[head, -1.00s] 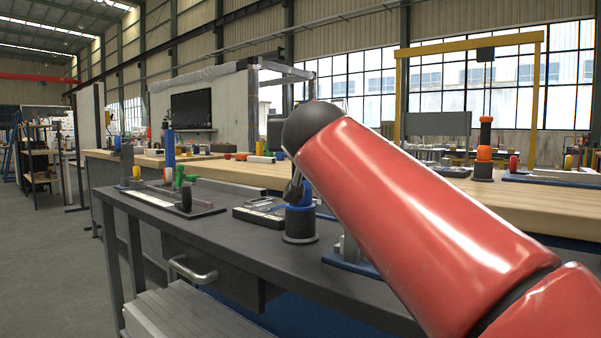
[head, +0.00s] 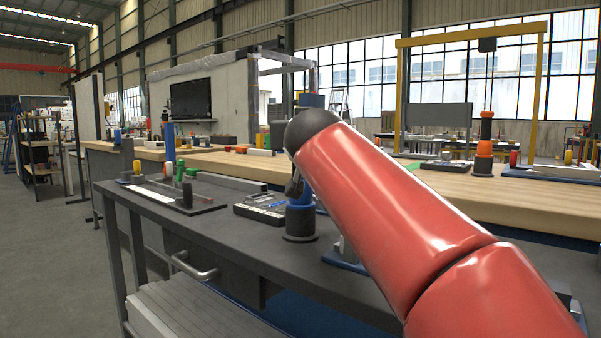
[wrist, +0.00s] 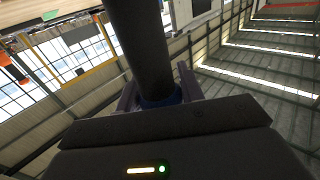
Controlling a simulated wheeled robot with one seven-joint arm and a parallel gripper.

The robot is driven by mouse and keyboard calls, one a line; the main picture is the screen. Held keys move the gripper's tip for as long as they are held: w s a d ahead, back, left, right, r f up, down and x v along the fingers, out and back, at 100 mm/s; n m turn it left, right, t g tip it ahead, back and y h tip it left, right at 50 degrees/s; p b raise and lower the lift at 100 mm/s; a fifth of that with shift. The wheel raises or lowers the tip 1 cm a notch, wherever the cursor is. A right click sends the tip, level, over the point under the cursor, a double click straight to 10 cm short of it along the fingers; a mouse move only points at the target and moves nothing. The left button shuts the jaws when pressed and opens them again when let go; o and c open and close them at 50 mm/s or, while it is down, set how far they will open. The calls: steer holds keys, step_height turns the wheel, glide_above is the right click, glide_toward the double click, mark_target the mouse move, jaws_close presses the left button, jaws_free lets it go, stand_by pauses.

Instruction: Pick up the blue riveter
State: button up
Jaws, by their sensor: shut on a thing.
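My gripper (wrist: 160,98) shows in the wrist view, its two fingers closed on either side of a dark cylindrical tool. Blue shows on the tool at the fingers; I take it to be the blue riveter (wrist: 143,45). Its dark shaft runs up out of the top of the wrist view, so its far end is hidden. A blue piece (head: 312,101) shows just above the arm's black joint, probably part of the held riveter.
A dark stand with a blue ring (head: 300,222) is on the grey workbench (head: 225,228). A flat tray of small parts (head: 262,208) lies beside it. Green and blue pieces stand further left. An orange and black tool (head: 485,150) stands on the wooden bench behind.

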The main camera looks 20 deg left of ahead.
step_height(320, 180, up, 10)
steer(key=p, duration=0.5)
steer(key=shift+r+p, duration=0.1)
steer(key=shift+p, duration=0.2)
steer(key=shift+o, duration=1.4)
steer(key=shift+c, duration=1.4)
steer(key=shift+s, duration=0.1)
